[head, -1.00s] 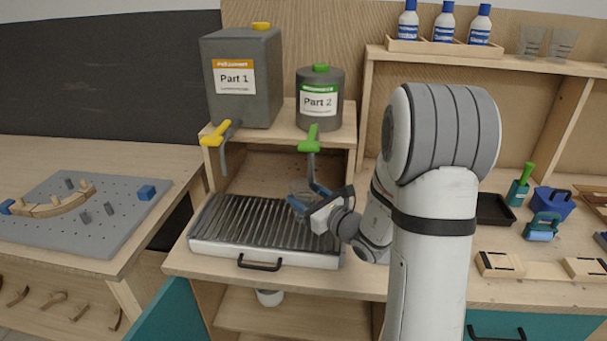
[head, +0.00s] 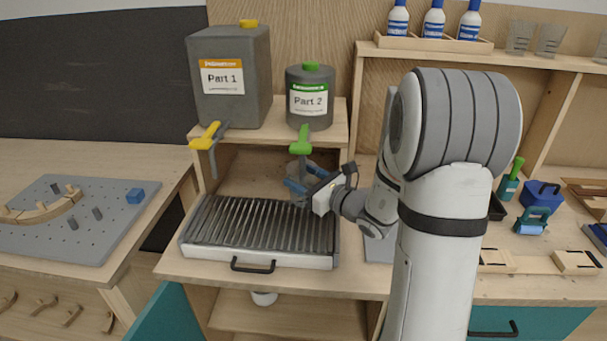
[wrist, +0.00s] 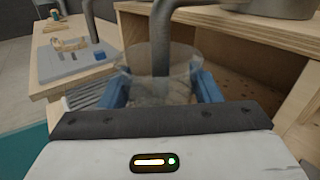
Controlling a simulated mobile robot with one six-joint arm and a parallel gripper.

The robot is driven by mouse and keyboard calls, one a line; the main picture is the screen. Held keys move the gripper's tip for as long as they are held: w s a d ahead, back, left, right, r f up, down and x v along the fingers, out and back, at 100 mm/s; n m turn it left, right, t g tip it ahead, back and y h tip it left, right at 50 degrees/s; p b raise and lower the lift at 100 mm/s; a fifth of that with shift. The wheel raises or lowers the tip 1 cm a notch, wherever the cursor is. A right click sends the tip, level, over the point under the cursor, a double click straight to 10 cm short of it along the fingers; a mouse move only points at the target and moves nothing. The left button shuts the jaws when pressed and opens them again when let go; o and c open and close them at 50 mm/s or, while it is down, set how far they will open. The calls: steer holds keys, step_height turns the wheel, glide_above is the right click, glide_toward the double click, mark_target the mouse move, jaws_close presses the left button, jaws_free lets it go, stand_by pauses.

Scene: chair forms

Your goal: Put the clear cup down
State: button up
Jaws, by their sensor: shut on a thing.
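A clear cup (wrist: 150,72) stands between the two blue fingers of my gripper (wrist: 158,88) in the wrist view. The gripper is shut on it from both sides. The cup looks upright, and a dark spout tube shows at its rim; I cannot tell whether the tube is inside or behind it. In the head view my gripper (head: 304,178) is above the back right of the ribbed drip tray (head: 205,252), just below the green tap (head: 300,146). The cup is hard to make out there.
The Part 1 container (head: 222,105) and Part 2 container (head: 309,105) stand on a wooden shelf (head: 335,130) behind the gripper. A yellow tap (head: 207,136) hangs to the left. A pegboard (head: 120,220) is on the left bench. A grey flat patch (head: 378,249) shows right of the tray.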

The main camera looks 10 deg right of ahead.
steer(key=shift+f+b, duration=2.05)
steer(key=shift+f, duration=1.25)
steer(key=shift+f+b, duration=0.6)
steer(key=shift+b, duration=0.05)
steer(key=o, duration=0.8)
steer(key=shift+d, duration=0.1)
